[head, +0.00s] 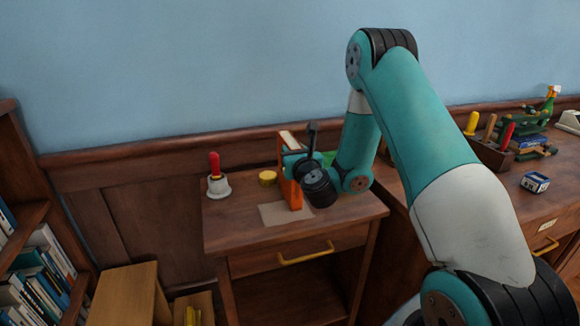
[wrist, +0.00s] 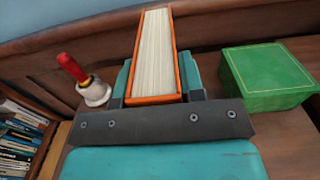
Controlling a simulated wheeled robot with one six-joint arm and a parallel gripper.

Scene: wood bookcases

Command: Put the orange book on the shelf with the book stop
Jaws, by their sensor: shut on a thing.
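The orange book (head: 289,189) stands upright on the small wooden side table, partly behind my gripper in the head view. In the wrist view the orange book (wrist: 155,60) shows its white page edges between my jaws. My gripper (head: 297,168) is shut on it, with a finger on each side in the wrist view (wrist: 155,85). I cannot tell if the book's lower edge touches the table. A bookcase (head: 30,218) with several books stands at the far left. I cannot make out a book stop in either view.
A bell with a red handle (head: 217,178) and a small yellow round thing (head: 267,178) stand on the side table (head: 237,234). A green box (wrist: 265,75) is right of the book. A tan sheet (head: 286,214) lies at the front. A low wooden unit (head: 128,292) stands left.

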